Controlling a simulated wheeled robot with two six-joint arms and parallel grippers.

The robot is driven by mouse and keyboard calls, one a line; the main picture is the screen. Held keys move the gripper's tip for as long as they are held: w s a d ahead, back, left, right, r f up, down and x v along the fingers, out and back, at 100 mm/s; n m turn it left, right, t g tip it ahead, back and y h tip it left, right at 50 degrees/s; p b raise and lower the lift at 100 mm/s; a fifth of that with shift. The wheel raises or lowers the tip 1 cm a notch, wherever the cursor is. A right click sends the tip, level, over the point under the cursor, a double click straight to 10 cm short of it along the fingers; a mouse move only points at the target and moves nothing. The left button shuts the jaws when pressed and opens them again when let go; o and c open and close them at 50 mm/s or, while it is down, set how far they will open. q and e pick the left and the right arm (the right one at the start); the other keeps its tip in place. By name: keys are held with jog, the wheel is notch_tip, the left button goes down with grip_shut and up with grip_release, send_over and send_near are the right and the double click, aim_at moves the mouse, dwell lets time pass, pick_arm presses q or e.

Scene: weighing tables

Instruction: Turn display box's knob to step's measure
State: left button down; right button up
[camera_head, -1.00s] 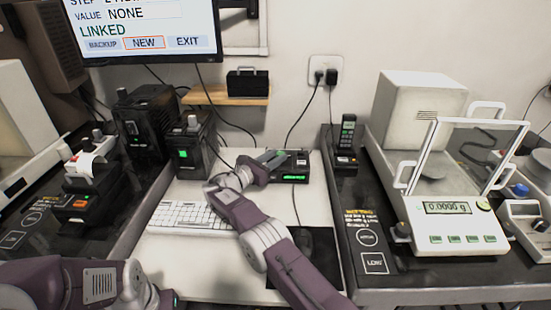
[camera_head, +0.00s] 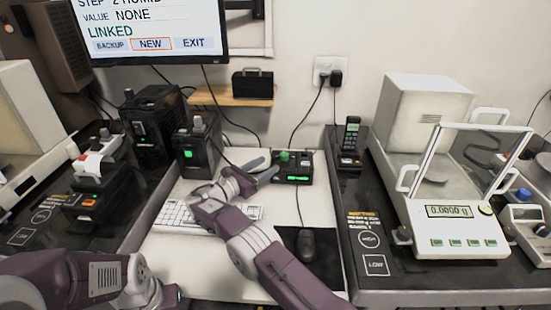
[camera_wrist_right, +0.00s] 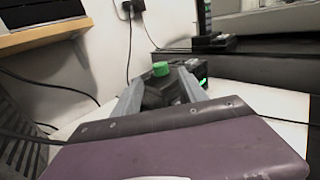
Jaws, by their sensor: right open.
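A low black display box (camera_head: 298,170) with a green-lit screen and a green knob (camera_head: 284,156) on top sits at the back of the white desk. In the right wrist view the green knob (camera_wrist_right: 160,69) stands beyond the fingertips, between their lines. My right gripper (camera_head: 268,173) is open beside the box's left front; it also shows in the right wrist view (camera_wrist_right: 163,85) with a dark part between its fingers. I cannot tell if it touches the box. The monitor (camera_head: 150,30) reads STEP "2 HUMID", VALUE NONE, LINKED. My left arm is at bottom left, its gripper out of view.
A taller black box (camera_head: 196,150) with a grey knob and green light stands left of the gripper. A keyboard (camera_head: 175,216) lies partly under my right arm, a mouse (camera_head: 306,245) to its right. A balance (camera_head: 455,225) reading 0.0000 g stands at right.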

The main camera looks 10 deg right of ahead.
aim_at(283, 157)
jog(key=shift+v, duration=1)
jog(key=shift+f, duration=0.1)
jog(key=d+n+t+y, duration=0.2)
jog(key=s+d+n+t+y, duration=0.1)
jog(key=d+n+t+y, duration=0.2)
jog(key=shift+s+t+y+b, duration=0.2)
jog(key=shift+t+y+b, duration=0.1)
jog(key=shift+b, duration=0.05)
jog(key=b+x, duration=0.1)
jog(key=x, duration=0.8)
jog(key=shift+w, duration=0.1)
jog(key=shift+c, duration=0.3)
